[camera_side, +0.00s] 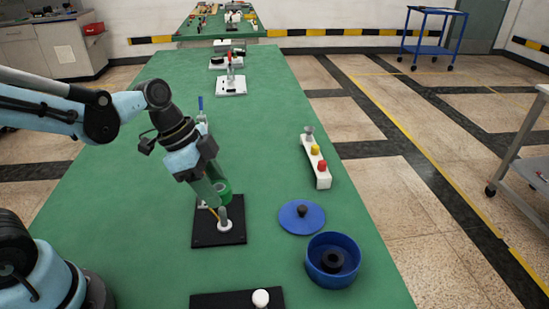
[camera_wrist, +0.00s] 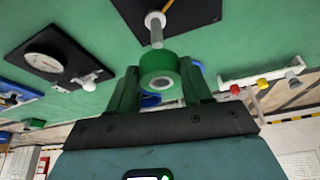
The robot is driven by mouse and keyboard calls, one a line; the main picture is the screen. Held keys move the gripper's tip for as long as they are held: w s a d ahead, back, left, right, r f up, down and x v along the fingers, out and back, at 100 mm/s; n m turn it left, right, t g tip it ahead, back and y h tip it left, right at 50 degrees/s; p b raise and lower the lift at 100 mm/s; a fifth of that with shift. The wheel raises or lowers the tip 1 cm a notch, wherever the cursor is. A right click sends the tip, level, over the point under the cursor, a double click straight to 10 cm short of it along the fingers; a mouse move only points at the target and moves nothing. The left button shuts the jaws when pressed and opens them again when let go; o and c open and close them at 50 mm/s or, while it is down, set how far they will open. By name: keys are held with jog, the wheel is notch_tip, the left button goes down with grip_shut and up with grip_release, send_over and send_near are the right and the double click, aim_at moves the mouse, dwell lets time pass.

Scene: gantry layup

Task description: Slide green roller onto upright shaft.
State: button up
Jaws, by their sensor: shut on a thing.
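The green roller (camera_wrist: 158,67) is a short ring with a pale-lined bore. My gripper (camera_wrist: 160,84) is shut on it, one finger on each side. In the side view the roller (camera_side: 224,187) is held in the air by my gripper (camera_side: 217,188), near the top of the upright shaft. The grey shaft (camera_side: 223,214) stands on a white collar on a black base plate (camera_side: 205,237). In the wrist view the shaft (camera_wrist: 156,35) shows just past the roller's edge, and the roller looks off its axis. I cannot tell whether they touch.
A white rack (camera_side: 322,178) with grey, yellow and red knobs stands right. A blue disc (camera_side: 291,221) with a black knob and a blue bowl (camera_side: 316,273) holding a black ring lie front right. Another black plate (camera_side: 215,301) with a white knob is at the front. Green table is clear between them.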

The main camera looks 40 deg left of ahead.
aim_at(220, 224)
jog(key=shift+f, duration=0.8)
jog(key=shift+f, duration=3.05)
dwell(0.6)
jog(key=o, duration=1.1)
jog(key=shift+v, duration=6.05)
jog(key=n+t+y, duration=0.1)
jog(key=n, duration=0.2)
jog(key=a+n+t+y, duration=0.1)
jog(key=n+t, duration=0.1)
jog(key=n, duration=0.2)
jog(key=n+t+y, duration=0.1)
jog(key=n, duration=0.3)
jog(key=shift+w+a+r+t+y, duration=0.1)
jog(key=shift+a+r+t+y, duration=0.2)
jog(key=shift+a+t, duration=0.1)
